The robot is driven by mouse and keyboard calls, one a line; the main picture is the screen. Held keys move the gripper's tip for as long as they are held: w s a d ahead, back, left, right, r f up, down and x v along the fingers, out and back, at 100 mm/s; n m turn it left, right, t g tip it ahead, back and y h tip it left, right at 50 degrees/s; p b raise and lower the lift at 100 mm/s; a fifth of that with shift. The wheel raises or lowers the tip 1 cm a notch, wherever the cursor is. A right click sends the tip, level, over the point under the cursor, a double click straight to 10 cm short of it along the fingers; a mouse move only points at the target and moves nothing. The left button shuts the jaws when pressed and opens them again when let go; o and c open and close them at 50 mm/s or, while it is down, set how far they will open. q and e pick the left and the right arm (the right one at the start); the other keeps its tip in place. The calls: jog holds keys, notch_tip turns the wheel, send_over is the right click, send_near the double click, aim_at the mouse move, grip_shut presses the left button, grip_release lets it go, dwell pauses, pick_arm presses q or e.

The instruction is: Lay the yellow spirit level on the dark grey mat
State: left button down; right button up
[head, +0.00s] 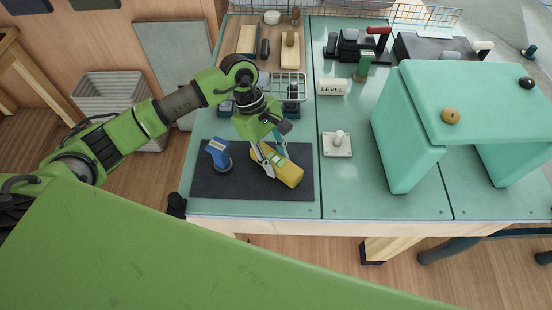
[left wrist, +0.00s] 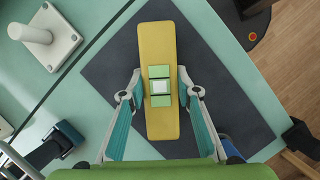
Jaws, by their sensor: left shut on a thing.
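The yellow spirit level (head: 286,171) is over the right half of the dark grey mat (head: 215,187), tilted across it in the head view. My left gripper (head: 269,162) comes down from above and is shut on the level at its middle. In the left wrist view, the fingers (left wrist: 159,84) flank the yellow level (left wrist: 157,42) around its green and white centre. The mat (left wrist: 222,88) shows on both sides beneath it. Whether the level touches the mat or hangs just above it, I cannot tell. My right gripper is not in view.
A blue tool (head: 217,153) stands on the mat's left part. A white plate with a post (head: 337,146) is right of the mat, near a LEVEL sign (head: 331,87). A large mint bench-like block (head: 405,145) fills the right side. The mat's front left is clear.

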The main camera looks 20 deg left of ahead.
pick_arm(q)
jog(key=shift+f, duration=0.25)
jog(key=c, duration=1.5)
grip_release()
jog(key=shift+o, duration=0.2)
jog(key=v, duration=1.2)
